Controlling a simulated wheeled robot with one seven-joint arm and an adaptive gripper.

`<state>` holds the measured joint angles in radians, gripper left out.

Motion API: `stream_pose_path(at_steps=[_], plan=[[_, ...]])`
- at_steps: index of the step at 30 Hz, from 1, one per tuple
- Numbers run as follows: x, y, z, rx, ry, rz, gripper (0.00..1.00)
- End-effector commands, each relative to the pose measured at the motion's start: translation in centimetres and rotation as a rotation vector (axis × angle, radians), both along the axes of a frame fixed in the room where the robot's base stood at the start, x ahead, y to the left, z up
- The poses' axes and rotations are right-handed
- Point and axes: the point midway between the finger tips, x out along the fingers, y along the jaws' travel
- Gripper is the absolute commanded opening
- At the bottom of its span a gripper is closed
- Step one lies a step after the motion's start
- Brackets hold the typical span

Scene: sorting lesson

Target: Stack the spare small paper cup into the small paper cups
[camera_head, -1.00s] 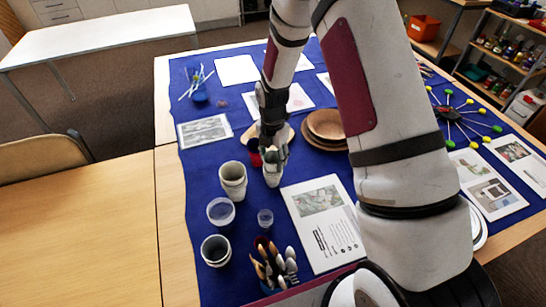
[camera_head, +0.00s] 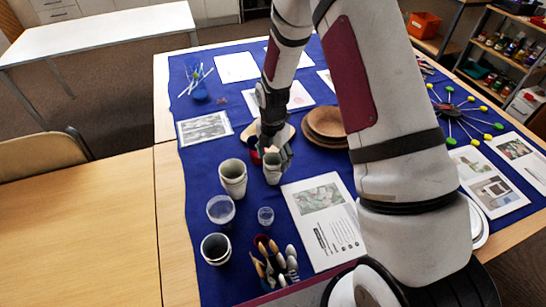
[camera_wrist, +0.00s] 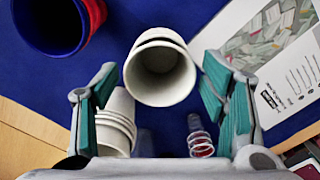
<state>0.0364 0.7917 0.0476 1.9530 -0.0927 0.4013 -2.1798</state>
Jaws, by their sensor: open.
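The small white paper cups (camera_head: 272,170) stand on the blue cloth right below my gripper (camera_head: 274,151). In the wrist view, the small paper cups (camera_wrist: 160,78) show two close rims, one nested in the other, with the open mouth toward the camera. My gripper (camera_wrist: 163,100) is open there, with one green-padded finger on each side and the cups ahead between them. No separate spare small cup can be made out. Whether a finger touches the cups cannot be told.
A larger white cup stack (camera_head: 233,178) stands close left, with a red cup (camera_head: 255,157) behind. Clear cups (camera_head: 221,209), a grey-white cup (camera_head: 215,248) and a cutlery holder (camera_head: 275,262) stand nearer. A printed sheet (camera_head: 325,222) lies right; brown plates (camera_head: 326,125) lie behind.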

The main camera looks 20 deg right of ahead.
Motion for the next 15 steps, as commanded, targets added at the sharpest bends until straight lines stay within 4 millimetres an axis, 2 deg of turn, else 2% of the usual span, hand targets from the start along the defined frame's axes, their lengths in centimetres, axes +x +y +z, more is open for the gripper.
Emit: stream_pose_path(at_steps=[5, 8, 15], plan=[[0.0, 0.0, 0.5, -0.001, -0.001, -0.001, 0.66], [-0.1, 0.1, 1.7, 0.0, -0.001, 0.001, 0.66], [0.2, 0.0, 6.5, 0.0, -0.005, 0.0, 0.66]])
